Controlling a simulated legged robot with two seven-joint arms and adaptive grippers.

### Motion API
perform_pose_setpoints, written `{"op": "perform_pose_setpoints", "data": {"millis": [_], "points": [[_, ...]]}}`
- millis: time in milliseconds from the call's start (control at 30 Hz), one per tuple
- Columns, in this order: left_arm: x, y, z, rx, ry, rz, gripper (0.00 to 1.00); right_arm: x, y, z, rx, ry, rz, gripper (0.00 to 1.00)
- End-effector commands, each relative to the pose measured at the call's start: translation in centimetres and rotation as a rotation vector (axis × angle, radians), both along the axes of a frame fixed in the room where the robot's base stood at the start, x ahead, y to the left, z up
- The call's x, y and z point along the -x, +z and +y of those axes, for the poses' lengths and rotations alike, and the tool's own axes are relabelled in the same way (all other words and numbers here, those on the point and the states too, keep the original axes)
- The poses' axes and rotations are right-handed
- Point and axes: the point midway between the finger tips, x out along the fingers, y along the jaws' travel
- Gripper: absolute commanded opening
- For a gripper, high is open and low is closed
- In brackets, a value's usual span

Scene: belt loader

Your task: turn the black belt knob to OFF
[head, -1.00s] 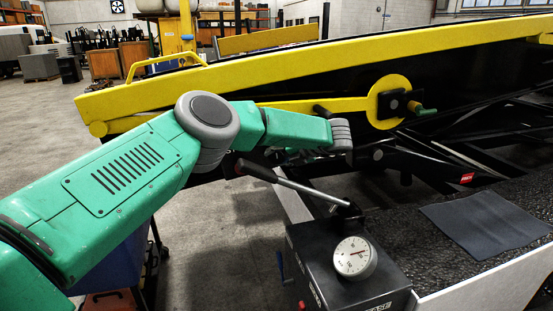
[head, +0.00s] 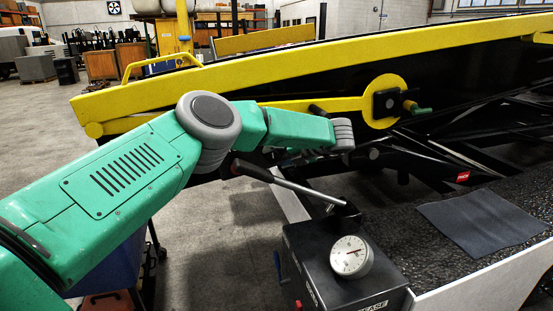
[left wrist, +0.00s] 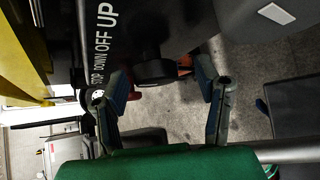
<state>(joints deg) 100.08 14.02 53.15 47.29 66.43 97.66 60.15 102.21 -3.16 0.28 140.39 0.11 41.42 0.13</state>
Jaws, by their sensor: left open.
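In the left wrist view a round black part, which looks like the belt knob (left wrist: 155,73), shows beside a dark panel (left wrist: 85,50) with white words STOP, DOWN, OFF and UP. My left gripper (left wrist: 165,78) is open, with one finger on each side of the black part in the picture. I cannot tell whether the fingers touch it. The knob's pointer is too dark to read. In the head view my left forearm reaches toward the loader's side, and the knob and fingertips cannot be made out. My right gripper is not in view.
A yellow-railed belt loader (head: 300,68) runs across the back. A black box with a dial gauge (head: 351,256) and a lever (head: 290,187) stand in front, close below my arm. A dark mat (head: 480,222) lies at the right. Open floor is at the left.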

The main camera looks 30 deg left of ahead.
Motion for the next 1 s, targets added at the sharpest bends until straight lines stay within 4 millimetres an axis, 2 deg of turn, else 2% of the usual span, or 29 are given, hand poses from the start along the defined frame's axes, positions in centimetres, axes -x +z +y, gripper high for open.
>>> {"op": "perform_pose_setpoints", "data": {"millis": [100,400,500,700,1000], "points": [[-0.1,0.9,-2.4,0.001,-0.007,0.001,0.58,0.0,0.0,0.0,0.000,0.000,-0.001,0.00],[0.6,0.8,-9.7,0.000,-0.005,0.002,0.58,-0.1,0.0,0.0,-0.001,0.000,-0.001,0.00],[0.8,0.8,-11.5,0.000,-0.005,0.002,0.58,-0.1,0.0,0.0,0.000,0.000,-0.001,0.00],[1.0,0.8,-13.5,0.001,-0.001,0.002,0.58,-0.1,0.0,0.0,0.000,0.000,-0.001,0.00],[1.0,0.8,-13.8,0.002,-0.001,0.002,0.58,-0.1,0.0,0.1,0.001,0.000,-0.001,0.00]]}}
